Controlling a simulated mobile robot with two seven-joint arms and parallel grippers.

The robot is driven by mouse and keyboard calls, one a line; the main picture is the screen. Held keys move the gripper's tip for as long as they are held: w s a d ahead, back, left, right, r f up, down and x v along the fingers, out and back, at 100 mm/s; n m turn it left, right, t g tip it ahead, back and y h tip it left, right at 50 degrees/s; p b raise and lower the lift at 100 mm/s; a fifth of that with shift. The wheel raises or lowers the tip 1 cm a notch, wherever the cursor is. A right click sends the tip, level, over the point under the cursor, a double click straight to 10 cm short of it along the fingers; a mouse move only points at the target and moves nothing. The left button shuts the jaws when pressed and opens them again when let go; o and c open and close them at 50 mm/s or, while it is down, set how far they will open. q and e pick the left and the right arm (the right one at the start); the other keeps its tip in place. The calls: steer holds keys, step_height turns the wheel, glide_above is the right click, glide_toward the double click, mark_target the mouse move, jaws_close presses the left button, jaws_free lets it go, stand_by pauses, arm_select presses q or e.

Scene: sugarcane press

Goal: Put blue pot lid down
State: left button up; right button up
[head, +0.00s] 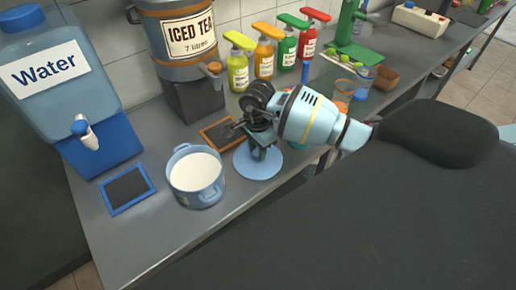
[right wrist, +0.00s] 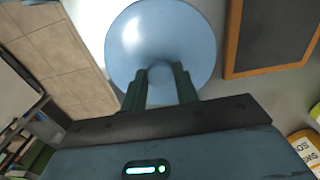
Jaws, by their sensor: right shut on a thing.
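The blue pot lid (head: 256,165) is a light blue disc beside the blue pot, at or just above the counter; I cannot tell whether it touches. My right gripper (head: 262,148) is over the lid and shut on its knob. In the right wrist view the lid (right wrist: 165,40) fills the top middle, with the fingers of my right gripper (right wrist: 160,82) at its centre. The blue pot (head: 196,178) stands uncovered to the left of the lid, with white contents. My left gripper is not in view.
A water dispenser (head: 60,75) and an iced tea dispenser (head: 182,50) stand at the back left. Several syrup bottles (head: 264,55) line the wall. A blue-framed board (head: 127,188) and an orange-framed board (head: 218,131) lie near the pot. Glasses (head: 363,80) stand further right.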

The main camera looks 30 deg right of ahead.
steer(key=shift+f, duration=0.1)
steer(key=shift+f, duration=0.1)
steer(key=o, duration=1)
step_height(320, 180, up, 12)
steer(key=shift+r, duration=0.2)
stand_by(0.3)
